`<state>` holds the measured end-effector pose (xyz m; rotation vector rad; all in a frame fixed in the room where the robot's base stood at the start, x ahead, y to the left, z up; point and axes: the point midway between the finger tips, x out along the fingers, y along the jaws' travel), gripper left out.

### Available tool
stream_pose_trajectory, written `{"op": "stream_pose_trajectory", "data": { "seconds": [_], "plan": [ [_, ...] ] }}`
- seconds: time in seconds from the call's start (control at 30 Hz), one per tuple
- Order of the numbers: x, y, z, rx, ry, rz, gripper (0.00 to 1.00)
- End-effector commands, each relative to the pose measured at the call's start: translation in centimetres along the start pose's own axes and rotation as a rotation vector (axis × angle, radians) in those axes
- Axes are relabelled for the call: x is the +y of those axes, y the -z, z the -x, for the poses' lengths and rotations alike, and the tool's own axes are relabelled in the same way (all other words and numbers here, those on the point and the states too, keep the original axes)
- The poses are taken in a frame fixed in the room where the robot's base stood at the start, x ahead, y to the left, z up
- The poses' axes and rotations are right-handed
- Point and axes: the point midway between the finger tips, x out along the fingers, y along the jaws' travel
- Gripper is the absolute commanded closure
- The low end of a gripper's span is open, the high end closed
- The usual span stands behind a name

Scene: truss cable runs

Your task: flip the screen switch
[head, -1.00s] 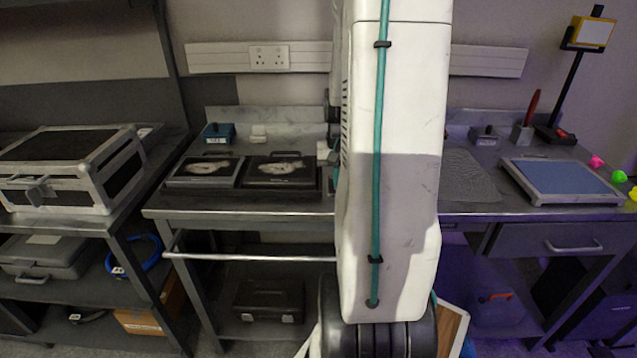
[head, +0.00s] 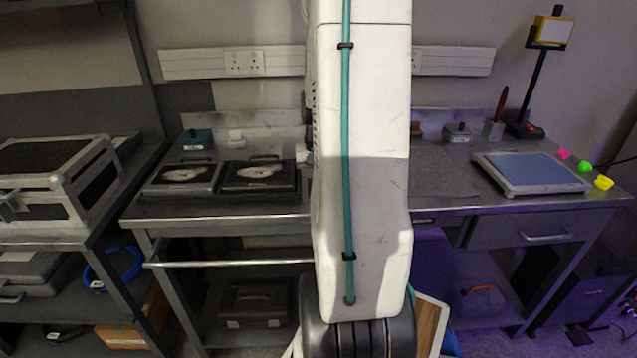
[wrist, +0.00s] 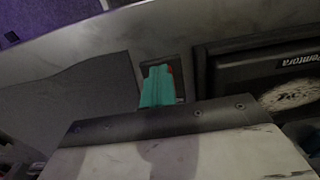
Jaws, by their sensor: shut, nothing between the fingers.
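In the wrist view my teal gripper (wrist: 159,86) is shut and empty. Its tips are over a small grey rectangular plate (wrist: 176,62) with a red spot at the tips' right side. That may be the switch, but the fingers hide most of it; I cannot tell whether they touch. A black-framed screen (wrist: 232,86) with a pale picture lies just right of it. In the head view two dark flat panels with pale pictures, a left one (head: 183,176) and a right one (head: 260,174), lie on the bench. My arm hides the gripper and switch there.
The grey metal bench (head: 220,209) also holds a blue-topped tray (head: 533,170), a small blue box (head: 196,140) and a yellow-headed stand (head: 553,30). A silver-edged case (head: 58,182) is on the left shelf. A rail (head: 230,262) runs along the bench front.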

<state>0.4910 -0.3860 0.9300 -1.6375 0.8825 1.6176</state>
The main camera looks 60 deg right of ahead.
Motion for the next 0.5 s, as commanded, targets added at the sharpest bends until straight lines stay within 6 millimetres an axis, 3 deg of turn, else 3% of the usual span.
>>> {"op": "stream_pose_trajectory", "data": {
  "seconds": [0.17, 0.5],
  "plan": [
    [-0.1, 0.0, 0.6, 0.008, 0.001, 0.001, 1.00],
    [-0.3, -2.2, 8.0, 0.013, -0.001, 0.001, 1.00]
  ]
}}
